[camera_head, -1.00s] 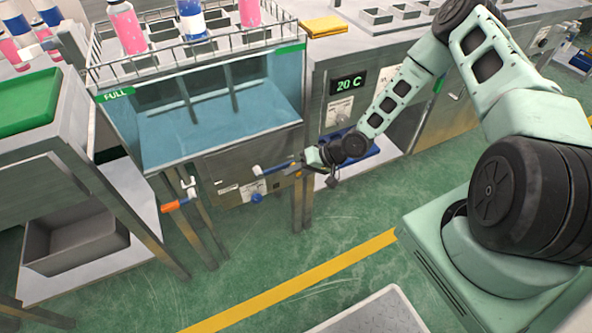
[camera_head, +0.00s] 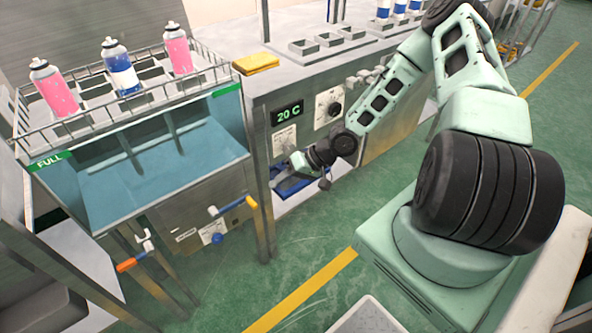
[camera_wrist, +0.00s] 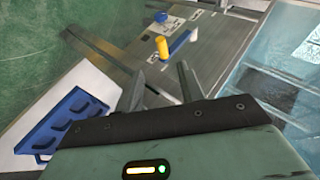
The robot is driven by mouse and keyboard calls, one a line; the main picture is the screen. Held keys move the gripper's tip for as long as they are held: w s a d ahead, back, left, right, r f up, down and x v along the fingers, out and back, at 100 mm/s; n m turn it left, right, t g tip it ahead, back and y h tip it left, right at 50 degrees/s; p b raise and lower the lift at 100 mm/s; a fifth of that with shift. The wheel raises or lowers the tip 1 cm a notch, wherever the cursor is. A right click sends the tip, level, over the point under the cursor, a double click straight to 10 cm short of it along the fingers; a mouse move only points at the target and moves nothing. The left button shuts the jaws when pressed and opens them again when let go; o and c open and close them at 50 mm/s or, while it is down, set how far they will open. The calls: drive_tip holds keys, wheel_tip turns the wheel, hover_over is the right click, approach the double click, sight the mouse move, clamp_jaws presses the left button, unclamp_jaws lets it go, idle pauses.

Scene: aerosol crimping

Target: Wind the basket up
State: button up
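The wire basket (camera_head: 113,118) sits at the top of the water tank (camera_head: 165,168) and holds upright cans, two pink (camera_head: 55,90) and one blue-and-white (camera_head: 121,68). On the tank's front is a crank (camera_head: 227,208) with a yellow handle (camera_head: 251,201); the handle also shows in the wrist view (camera_wrist: 162,47), beyond my fingers. My gripper (camera_head: 297,162) is to the right of the handle, apart from it. In the wrist view my gripper (camera_wrist: 161,78) has its fingers spread with nothing between them.
An orange-handled valve (camera_head: 131,265) sticks out at the tank's lower left. A blue tray (camera_head: 292,186) lies on a low shelf beside my gripper. A metal leg (camera_head: 262,225) stands between crank and shelf. A "20 C" display (camera_head: 287,114) is above. Green floor is clear in front.

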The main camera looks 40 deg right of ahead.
drive_tip(key=shift+p+v, duration=0.8)
drive_tip(key=shift+v, duration=1.65)
